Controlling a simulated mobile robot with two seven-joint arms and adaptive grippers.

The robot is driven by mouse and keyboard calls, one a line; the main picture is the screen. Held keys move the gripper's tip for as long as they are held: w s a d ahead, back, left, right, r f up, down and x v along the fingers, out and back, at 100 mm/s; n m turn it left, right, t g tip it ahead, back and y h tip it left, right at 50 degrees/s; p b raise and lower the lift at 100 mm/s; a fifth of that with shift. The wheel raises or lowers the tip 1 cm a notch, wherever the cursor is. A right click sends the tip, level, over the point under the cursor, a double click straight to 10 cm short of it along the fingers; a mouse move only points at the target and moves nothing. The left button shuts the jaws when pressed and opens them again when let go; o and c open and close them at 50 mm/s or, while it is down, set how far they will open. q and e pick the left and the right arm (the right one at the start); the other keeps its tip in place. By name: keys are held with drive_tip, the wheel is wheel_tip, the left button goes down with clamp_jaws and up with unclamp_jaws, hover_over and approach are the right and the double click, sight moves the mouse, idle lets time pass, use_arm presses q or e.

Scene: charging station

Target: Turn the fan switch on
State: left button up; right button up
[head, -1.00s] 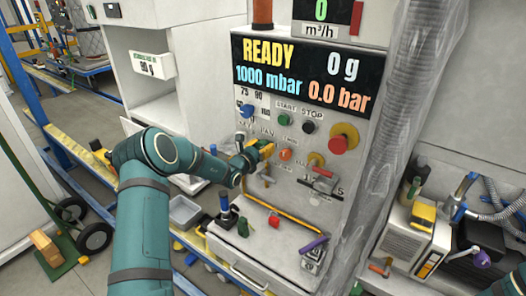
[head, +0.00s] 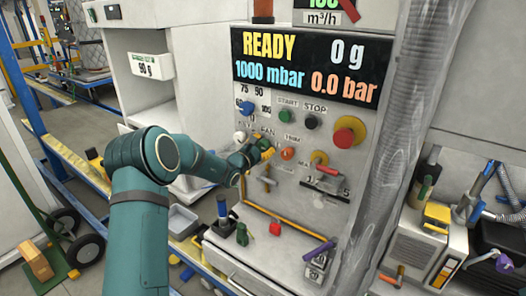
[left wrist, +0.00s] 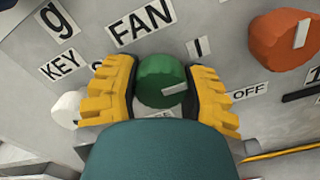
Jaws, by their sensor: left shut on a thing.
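The fan switch is a green round knob with a white mark, under the FAN label, in the left wrist view (left wrist: 160,82). The mark points right, toward the side with the I and OFF labels; which one it meets I cannot tell. My left gripper (left wrist: 163,90) has its yellow fingers on both sides of the knob, shut on it. In the head view the left gripper (head: 264,148) is at the panel and hides most of the knob. The flow readout (head: 323,4) above the panel shows a green number, cut off, looking like 100. My right gripper is out of view.
Close by are an orange knob (head: 287,153), a white key knob (head: 240,136), START (head: 284,116) and STOP (head: 311,122) buttons and a red-on-yellow emergency button (head: 344,138). A ledge below holds small tools. A clear hose (head: 402,110) runs along the right side.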

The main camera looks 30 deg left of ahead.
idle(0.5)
use_arm(q)
drive_tip(key=o, duration=1.2)
drive_tip(key=shift+s, duration=0.1)
drive_tip(key=s+a, duration=0.1)
drive_tip(key=s, duration=1)
drive_tip(key=shift+s+a, duration=0.35)
